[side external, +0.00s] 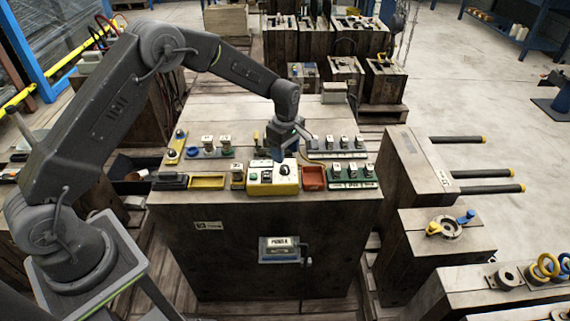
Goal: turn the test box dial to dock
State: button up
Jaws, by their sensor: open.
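The test box (272,181) is a cream and yellow box near the front edge of the wooden block's top. Its dial (285,170) is a small black knob on the right part of the box's top face. The dial's markings and pointing direction are too small to read. A green and a dark element sit on the left part of the box. My gripper (281,155) points down just above and behind the box, close to the dial. Its jaws are open, and I see nothing held in them. I cannot tell whether a fingertip touches the dial.
A red tray (313,178) stands close to the box's right, and a yellow tray (207,181) stands further left. Green racks with several labelled pieces (351,173) stand at the right. The block top behind is mostly clear.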

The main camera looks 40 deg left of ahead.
aim_at(285, 167)
jog(key=shift+f, duration=2.65)
jog(key=shift+c, duration=0.5)
jog(key=c, duration=0.8)
jog(key=shift+c, duration=0.2)
